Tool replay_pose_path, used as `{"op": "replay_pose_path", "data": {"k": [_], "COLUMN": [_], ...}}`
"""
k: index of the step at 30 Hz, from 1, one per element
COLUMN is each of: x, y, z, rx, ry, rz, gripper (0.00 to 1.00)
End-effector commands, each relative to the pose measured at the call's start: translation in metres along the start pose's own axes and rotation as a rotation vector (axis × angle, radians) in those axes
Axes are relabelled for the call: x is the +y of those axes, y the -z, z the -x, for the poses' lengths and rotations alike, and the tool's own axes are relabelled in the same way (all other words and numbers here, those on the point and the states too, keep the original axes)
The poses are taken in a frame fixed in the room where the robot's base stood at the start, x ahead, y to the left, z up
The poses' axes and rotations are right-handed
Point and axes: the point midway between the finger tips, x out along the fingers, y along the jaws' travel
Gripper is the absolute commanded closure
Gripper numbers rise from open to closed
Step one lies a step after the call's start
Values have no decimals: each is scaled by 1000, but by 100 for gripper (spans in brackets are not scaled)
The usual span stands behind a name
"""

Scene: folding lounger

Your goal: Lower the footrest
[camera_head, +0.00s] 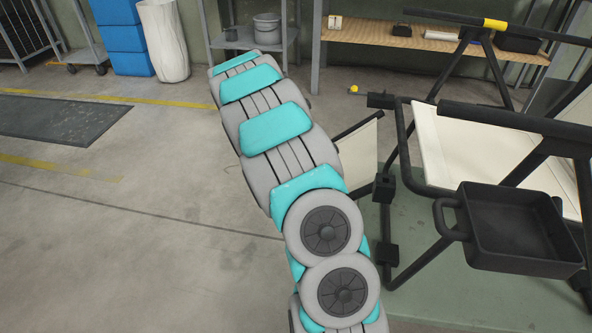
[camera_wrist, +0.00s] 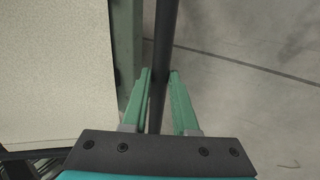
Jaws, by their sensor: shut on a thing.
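The folding lounger has a black tube frame with a cream seat (camera_head: 490,150) at the right of the head view. A smaller cream panel (camera_head: 358,158), which looks like the footrest, shows beside my arm, partly hidden by it. In the wrist view, my gripper (camera_wrist: 160,74) has its green fingers on either side of a dark bar (camera_wrist: 164,40) and is shut on it. A cream panel (camera_wrist: 52,70) lies left of the bar; the bar appears to be the footrest's edge. My arm hides the gripper in the head view.
A black tray (camera_head: 520,230) is fixed at the lounger's near side. A wooden bench (camera_head: 375,38) and a metal shelf (camera_head: 245,45) stand behind. The left floor is mostly clear.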

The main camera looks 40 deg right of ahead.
Motion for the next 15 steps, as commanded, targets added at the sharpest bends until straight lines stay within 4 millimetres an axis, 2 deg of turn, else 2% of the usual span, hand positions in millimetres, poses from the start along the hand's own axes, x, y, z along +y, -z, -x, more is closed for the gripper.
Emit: {"op": "replay_pose_path", "data": {"k": [1,6,15], "x": [-2,1,4], "y": [0,-1,0], "z": [-10,-23,-28], "rx": [-2,-3,-2], "ry": [-24,-81,-111], "rz": [2,1,1], "gripper": [100,100,100]}}
